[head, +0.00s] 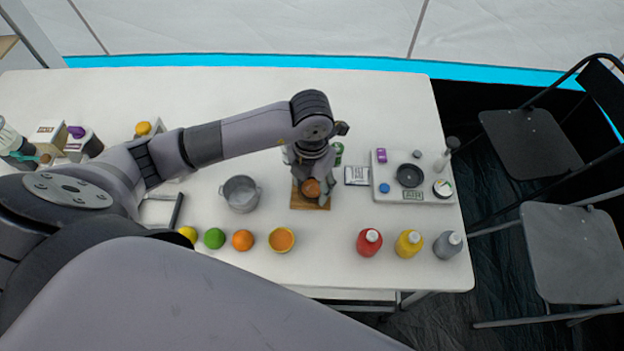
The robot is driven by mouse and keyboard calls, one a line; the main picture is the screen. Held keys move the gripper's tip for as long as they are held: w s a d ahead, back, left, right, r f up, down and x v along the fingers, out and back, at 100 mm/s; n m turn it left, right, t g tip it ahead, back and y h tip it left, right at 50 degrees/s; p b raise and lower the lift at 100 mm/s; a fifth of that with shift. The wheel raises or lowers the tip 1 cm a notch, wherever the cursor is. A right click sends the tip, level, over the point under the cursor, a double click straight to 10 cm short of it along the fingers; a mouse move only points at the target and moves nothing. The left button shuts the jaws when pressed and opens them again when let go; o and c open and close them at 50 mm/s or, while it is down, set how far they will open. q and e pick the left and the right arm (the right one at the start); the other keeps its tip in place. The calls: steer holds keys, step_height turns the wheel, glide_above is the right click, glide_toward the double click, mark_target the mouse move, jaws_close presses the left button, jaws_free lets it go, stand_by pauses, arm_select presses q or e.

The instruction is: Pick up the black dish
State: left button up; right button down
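The black dish (410,175) is a small round dark dish. It sits on a white tray (425,197) on the right part of the table. My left gripper (313,180) points down over a small wooden board (298,203), left of the tray and apart from the dish. A brown round object (311,188) shows at its fingers. I cannot tell whether the fingers are open or touch this object. My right gripper is not in view.
A metal pot (241,194) stands left of the board.

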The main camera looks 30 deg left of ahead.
mark_target(311, 187)
arm_select(q)
steer(key=c, duration=0.4)
step_height(311, 187, up, 9)
steer(key=p, duration=0.6)
